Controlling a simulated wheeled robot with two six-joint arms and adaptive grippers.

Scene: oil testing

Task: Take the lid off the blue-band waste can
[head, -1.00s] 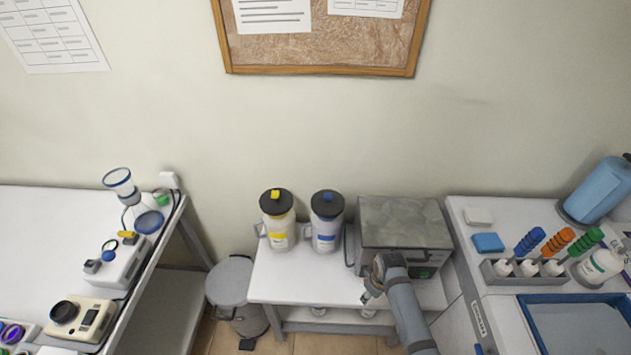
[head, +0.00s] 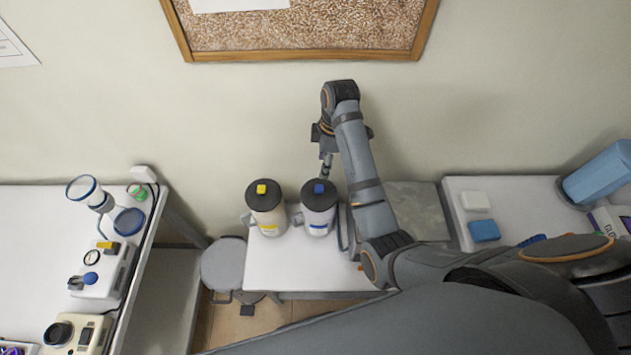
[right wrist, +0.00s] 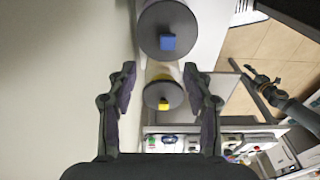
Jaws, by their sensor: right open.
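The blue-band waste can (head: 320,220) stands upright on the small white table. Its dark round lid (head: 319,194) with a blue knob (head: 318,188) is on it. My right gripper (head: 326,165) is above and behind the lid, pointing down, with no contact visible. In the right wrist view the lid (right wrist: 168,30) with its blue knob (right wrist: 168,42) is ahead of the fingers. The right gripper (right wrist: 158,70) is open and empty there. The yellow-band can (head: 267,217) stands to the left, its lid (right wrist: 163,96) showing between the fingers in the wrist view.
A grey metal box (head: 412,212) stands right of the cans, partly behind my right arm. A grey pedal bin (head: 223,263) stands on the floor left of the table. The wall is close behind the cans. The table's front (head: 290,275) is clear.

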